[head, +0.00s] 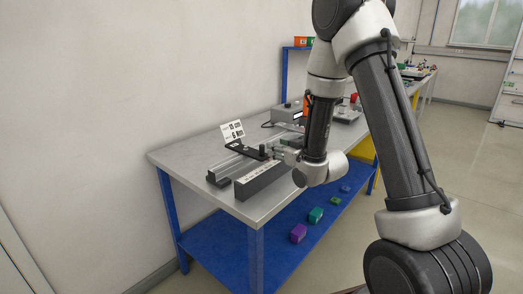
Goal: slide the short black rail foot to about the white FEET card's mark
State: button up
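A white card (232,130) with black print stands tilted at the back of the grey workbench; its print is too small to read surely. In front of it a dark flat bar (243,149) with a small black knob at its right end lies across a grey rail (232,164). I cannot tell surely which dark piece is the short rail foot. My gripper (274,151) reaches in from the right, low over the rail, close to the knob end of the bar. Its fingers are small and partly merge with the dark parts, so contact and opening are unclear.
A long dark block (261,179) with a pale strip on top lies near the front edge of the workbench (183,157). A grey instrument box (287,113) stands behind. Purple (298,233) and green (316,215) boxes sit on the blue lower shelf. The bench's left end is clear.

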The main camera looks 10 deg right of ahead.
aim_at(262, 156)
jog(key=a+f, duration=0.1)
jog(key=a+f+t+y, duration=0.1)
jog(key=shift+f+t, duration=0.3)
jog(key=shift+f, duration=0.1)
jog(key=x, duration=0.7)
jog(key=shift+w+a, duration=0.1)
jog(key=shift+w, duration=0.05)
jog(key=shift+r, duration=0.1)
jog(key=shift+c, duration=0.4)
grip_shut()
